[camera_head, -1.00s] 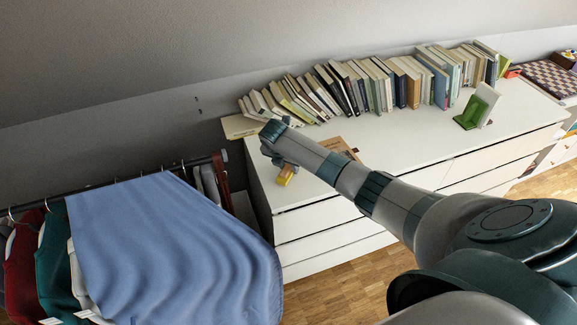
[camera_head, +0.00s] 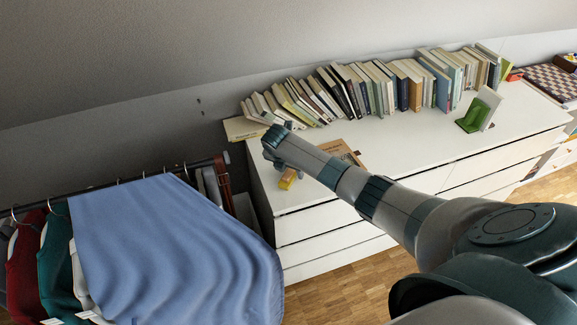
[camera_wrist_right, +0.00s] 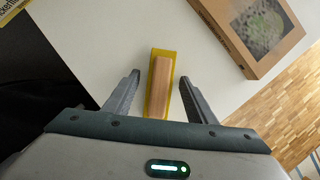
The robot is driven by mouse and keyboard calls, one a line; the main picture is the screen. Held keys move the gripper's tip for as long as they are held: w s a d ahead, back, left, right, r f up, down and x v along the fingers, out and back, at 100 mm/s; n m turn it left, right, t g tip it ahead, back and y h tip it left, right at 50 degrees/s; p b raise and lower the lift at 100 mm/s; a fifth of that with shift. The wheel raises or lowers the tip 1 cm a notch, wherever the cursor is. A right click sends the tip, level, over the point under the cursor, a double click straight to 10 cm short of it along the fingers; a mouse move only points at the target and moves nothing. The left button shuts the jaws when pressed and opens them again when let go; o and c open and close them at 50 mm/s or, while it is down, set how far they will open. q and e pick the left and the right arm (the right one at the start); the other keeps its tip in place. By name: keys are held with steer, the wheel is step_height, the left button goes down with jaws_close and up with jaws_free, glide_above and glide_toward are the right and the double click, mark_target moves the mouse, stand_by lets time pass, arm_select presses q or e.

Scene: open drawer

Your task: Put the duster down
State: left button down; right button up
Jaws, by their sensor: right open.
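The duster (camera_wrist_right: 160,83), a small block with a wooden top and a yellow edge, lies on the white dresser top (camera_wrist_right: 95,35) near its left end. In the head view the duster (camera_head: 288,179) shows just below my right gripper (camera_head: 280,160). In the right wrist view my right gripper (camera_wrist_right: 160,98) is open, with one finger on each side of the duster and a gap to both. Whether the duster rests flat is hard to tell. My left gripper is not in view.
A cardboard box (camera_wrist_right: 250,30) with a picture lies right of the duster. A long row of books (camera_head: 375,85) stands at the back of the dresser, with a green bookend (camera_head: 472,115). A clothes rack with a blue cloth (camera_head: 180,250) stands left. The dresser's middle is clear.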

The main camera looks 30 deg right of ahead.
steer(key=shift+r, duration=0.2)
steer(key=b+v, duration=0.2)
steer(key=v, duration=1)
steer(key=shift+d+f, duration=0.1)
stand_by(0.4)
